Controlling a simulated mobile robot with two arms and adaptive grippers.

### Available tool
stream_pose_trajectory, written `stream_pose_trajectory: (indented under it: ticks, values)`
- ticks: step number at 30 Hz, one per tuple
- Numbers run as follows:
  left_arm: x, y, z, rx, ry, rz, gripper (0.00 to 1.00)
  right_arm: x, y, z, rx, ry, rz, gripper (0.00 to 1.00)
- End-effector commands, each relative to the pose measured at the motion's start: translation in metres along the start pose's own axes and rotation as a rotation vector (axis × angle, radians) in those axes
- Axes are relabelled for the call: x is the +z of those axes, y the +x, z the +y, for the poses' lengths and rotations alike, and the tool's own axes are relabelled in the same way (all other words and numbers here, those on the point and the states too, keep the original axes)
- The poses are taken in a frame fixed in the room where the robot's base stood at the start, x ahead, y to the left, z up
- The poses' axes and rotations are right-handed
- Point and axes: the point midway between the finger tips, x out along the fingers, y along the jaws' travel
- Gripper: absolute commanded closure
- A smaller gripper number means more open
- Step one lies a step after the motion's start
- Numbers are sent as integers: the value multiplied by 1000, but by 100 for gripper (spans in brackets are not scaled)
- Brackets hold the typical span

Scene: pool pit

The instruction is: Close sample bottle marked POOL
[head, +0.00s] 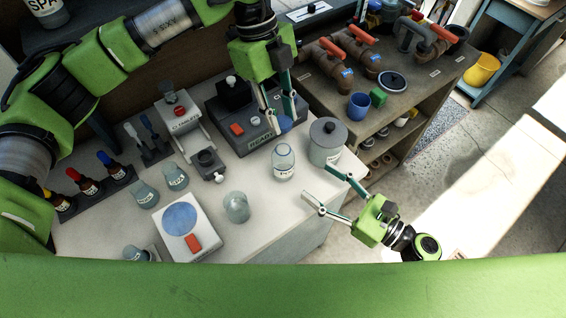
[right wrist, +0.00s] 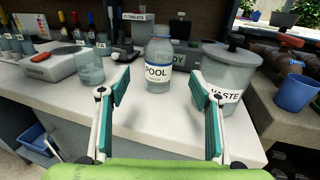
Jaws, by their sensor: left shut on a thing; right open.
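The sample bottle marked POOL (head: 284,164) stands upright and uncapped on the bench. In the right wrist view, the bottle (right wrist: 158,72) stands ahead, between the open fingers in the picture but beyond them. My left gripper (head: 280,113) is shut on a small blue cap (head: 285,124), held above and just behind the bottle, apart from its mouth. My right gripper (head: 325,194) is open and empty, in front of the bottle and to its right. It also shows in the right wrist view (right wrist: 160,100).
A lidded WASTE pot (head: 326,145) stands close to the bottle's right. A READY device (head: 250,143) is behind. A clear beaker (head: 236,207) and a scale (head: 182,220) stand to the left. The bench front edge lies near my right gripper.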

Motion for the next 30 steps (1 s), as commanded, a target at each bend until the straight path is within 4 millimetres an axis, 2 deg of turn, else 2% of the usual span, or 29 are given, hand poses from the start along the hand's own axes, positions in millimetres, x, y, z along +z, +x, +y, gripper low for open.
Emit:
stream_pose_trajectory:
  ticks: [7, 15, 21, 25, 30]
  values:
    - [0, 0, 0, 0, 0, 0, 81, 0, 19, 1, 2, 0, -3, 42]
    - [0, 0, 0, 0, 0, 0, 81, 1, 71, 0, 2, -1, -2, 42]
    - [0, 0, 0, 0, 0, 0, 81, 0, 102, 1, 2, -1, 0, 42]
    - [0, 0, 0, 0, 0, 0, 81, 0, 114, 1, 1, -1, 0, 42]
    - [0, 0, 0, 0, 0, 0, 81, -1, 120, 1, 1, -2, 2, 42]
